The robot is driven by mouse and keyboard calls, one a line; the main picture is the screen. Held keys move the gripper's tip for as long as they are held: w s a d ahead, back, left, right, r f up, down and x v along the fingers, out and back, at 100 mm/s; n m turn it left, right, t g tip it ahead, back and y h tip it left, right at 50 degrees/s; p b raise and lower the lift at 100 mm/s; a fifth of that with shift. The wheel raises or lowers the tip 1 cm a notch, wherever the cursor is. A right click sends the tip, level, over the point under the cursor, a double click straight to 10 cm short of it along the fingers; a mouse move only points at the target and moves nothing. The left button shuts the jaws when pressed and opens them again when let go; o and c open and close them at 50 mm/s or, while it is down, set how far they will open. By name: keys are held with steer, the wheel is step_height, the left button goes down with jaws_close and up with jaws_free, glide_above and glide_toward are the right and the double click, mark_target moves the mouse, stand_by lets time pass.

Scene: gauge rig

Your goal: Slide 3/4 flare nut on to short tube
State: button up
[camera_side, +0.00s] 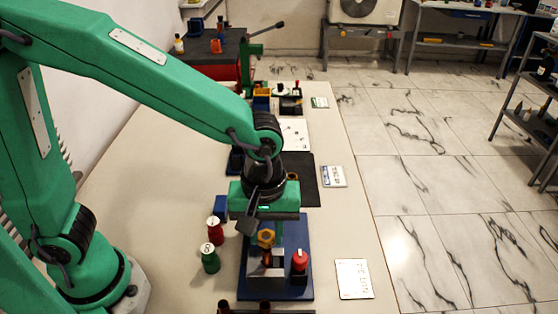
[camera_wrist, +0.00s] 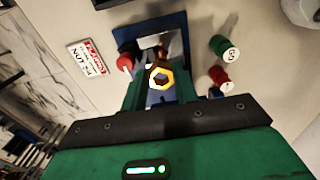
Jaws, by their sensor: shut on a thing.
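A brass hex flare nut (camera_side: 266,237) is held by my gripper (camera_side: 266,232) above the blue rig plate (camera_side: 290,286). In the wrist view the nut (camera_wrist: 161,77) shows its open hex end between the green fingers of my gripper (camera_wrist: 160,86), which is shut on it. A copper-brown piece (camera_wrist: 158,53), probably the short tube, shows just beyond the nut at the grey metal block (camera_wrist: 176,46). The nut and fingers partly hide it, so I cannot tell whether the nut is around the tube or apart from it. The grey block also shows in the side view (camera_side: 264,272).
A red knob (camera_side: 300,260) stands on the plate, right of the block. A red bottle (camera_side: 215,231) and a green bottle (camera_side: 210,260) stand left of the plate. White label cards (camera_side: 354,279) lie along the table's right edge. A dark mat (camera_side: 304,180) lies behind.

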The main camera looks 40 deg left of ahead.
mark_target(267, 252)
steer(key=shift+f, duration=1.2)
steer(key=shift+f, duration=0.85)
stand_by(1.0)
steer(key=o, duration=1)
steer(key=shift+o, duration=0.2)
steer(key=shift+r, duration=3.9)
